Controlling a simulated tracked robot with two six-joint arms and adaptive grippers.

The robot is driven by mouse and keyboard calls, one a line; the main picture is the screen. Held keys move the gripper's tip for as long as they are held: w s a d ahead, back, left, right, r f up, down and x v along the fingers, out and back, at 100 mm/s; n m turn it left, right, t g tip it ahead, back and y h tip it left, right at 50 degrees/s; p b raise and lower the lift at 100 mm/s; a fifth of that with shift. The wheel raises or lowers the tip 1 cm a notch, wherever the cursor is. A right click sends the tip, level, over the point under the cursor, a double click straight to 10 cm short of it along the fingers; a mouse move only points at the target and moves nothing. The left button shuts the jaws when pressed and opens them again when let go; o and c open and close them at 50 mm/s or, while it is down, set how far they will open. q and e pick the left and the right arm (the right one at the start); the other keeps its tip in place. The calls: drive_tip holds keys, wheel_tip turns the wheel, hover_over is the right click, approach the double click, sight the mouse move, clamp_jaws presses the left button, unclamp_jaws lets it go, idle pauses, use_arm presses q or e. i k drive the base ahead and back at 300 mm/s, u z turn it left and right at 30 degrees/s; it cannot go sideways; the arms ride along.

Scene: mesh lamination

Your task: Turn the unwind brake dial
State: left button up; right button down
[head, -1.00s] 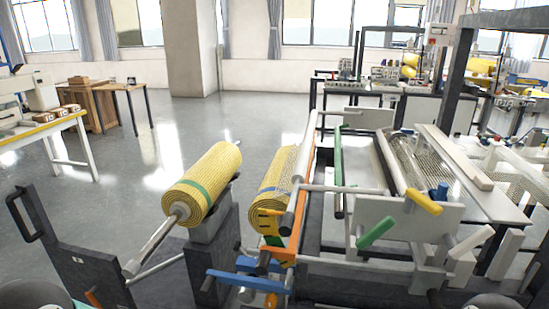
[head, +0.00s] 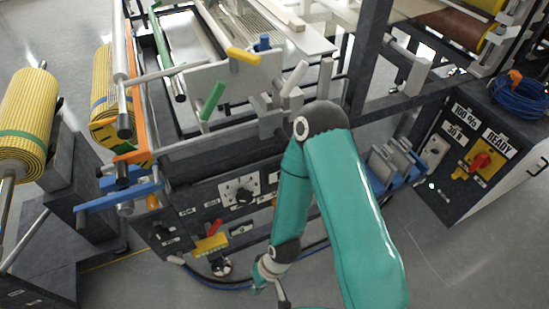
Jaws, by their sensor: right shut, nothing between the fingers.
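The front panel (head: 215,222) of the laminating machine carries a black knob on a white plate (head: 241,196) near its middle. Another black knob (head: 161,233) sits at the panel's left end. The small labels are too blurred to tell which is the unwind brake dial. My right arm comes up from the bottom, bends at the elbow and hangs down in front of the panel's right part. My right gripper (head: 281,295) is small at the bottom edge, below and right of the knobs, apart from them, shut and empty. My left gripper is not in view.
A yellow mesh roll (head: 24,118) stands at the left. Blue bars (head: 118,197) and green (head: 212,101) and yellow (head: 243,56) handles stick out above the panel. A control box with a red switch (head: 480,162) stands right. A dark cable lies on the floor below the panel.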

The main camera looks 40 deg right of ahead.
sight(244, 197)
drive_tip(key=u, duration=0.9)
drive_tip(key=k, duration=1.45)
drive_tip(key=z, duration=1.2)
drive_tip(key=i, duration=1.05)
drive_tip(key=z, duration=0.1)
